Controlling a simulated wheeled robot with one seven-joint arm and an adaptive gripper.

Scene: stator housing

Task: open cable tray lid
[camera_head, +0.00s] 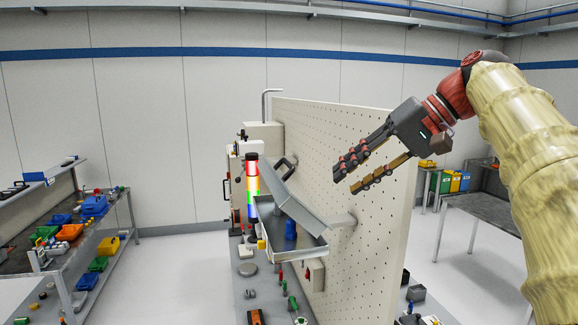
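A grey metal tray (297,252) is mounted on the left face of the perforated panel. Its grey lid (297,208) is tilted up at a slant above it, with a dark handle (285,166) near the upper end. The tray's inside shows, with a blue cylinder (290,229) in it. My gripper (349,179) is up and to the right of the lid, in front of the panel in the picture. Its two fingers are apart with nothing between them, and it appears clear of the lid.
The upright perforated panel (365,150) stands on a bench (262,290) with small tools and parts. A striped coloured column (252,190) stands left of the tray. A cluttered workbench (130,222) is far left; tables (485,205) stand at right. Open floor lies between.

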